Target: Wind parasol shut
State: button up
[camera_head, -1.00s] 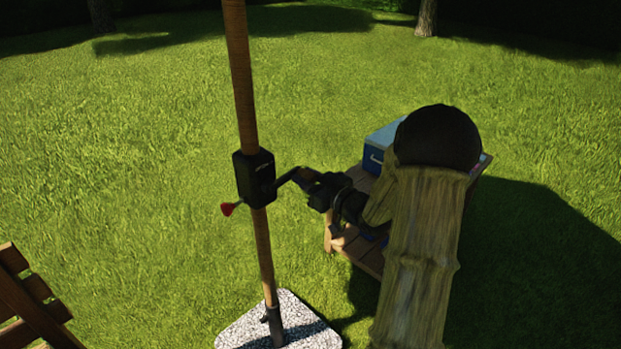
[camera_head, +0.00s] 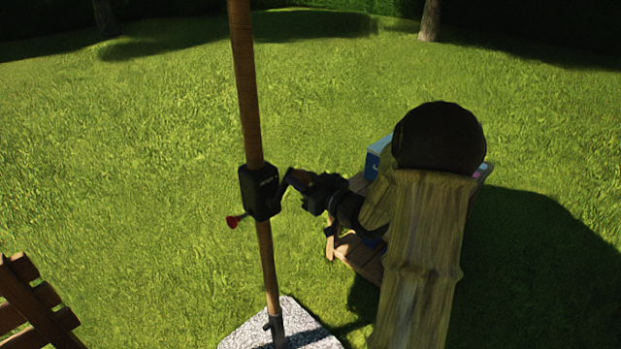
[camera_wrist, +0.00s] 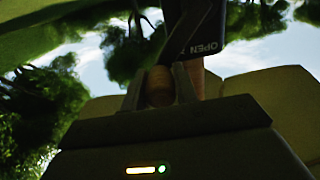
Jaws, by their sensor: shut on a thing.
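The parasol's wooden pole (camera_head: 247,90) stands slightly tilted, with a black crank housing (camera_head: 260,192) fixed on it. A red knob (camera_head: 234,221) sticks out at the housing's lower left. A crank arm (camera_head: 282,188) comes out of the housing's right side. My gripper (camera_head: 307,183) is to the right of the housing, shut on the crank handle. In the wrist view the crank handle's rounded grip (camera_wrist: 160,87) sits between my two fingers, below the dark housing (camera_wrist: 197,30) marked "OPEN" with an arrow. Pale canopy cloth (camera_wrist: 265,88) shows behind.
A speckled stone base (camera_head: 300,328) holds the pole. A low wooden table (camera_head: 358,257) with a blue cooler (camera_head: 377,157) stands behind my arm. A slatted wooden chair (camera_head: 35,305) is at lower left. Open grass lies left of the pole.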

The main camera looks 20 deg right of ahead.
jog(key=shift+a+f, duration=0.1)
jog(key=shift+f, duration=0.25)
jog(key=shift+s+a+r+p, duration=0.2)
jog(key=shift+a+r, duration=0.2)
jog(key=shift+a, duration=0.1)
jog(key=shift+s+a+r+p, duration=0.15)
jog(key=shift+s+a+r, duration=0.05)
jog(key=shift+a+r, duration=0.25)
jog(key=shift+s+a+r, duration=0.2)
jog(key=shift+s+a, duration=0.1)
jog(key=shift+a, duration=0.5)
jog(key=shift+s+a+r, duration=0.15)
jog(key=shift+s+a, duration=0.15)
jog(key=shift+a, duration=0.45)
jog(key=shift+d, duration=0.1)
jog(key=a, duration=0.1)
jog(key=a+b, duration=0.1)
jog(key=shift+s+a, duration=0.3)
jog(key=shift+s, duration=0.1)
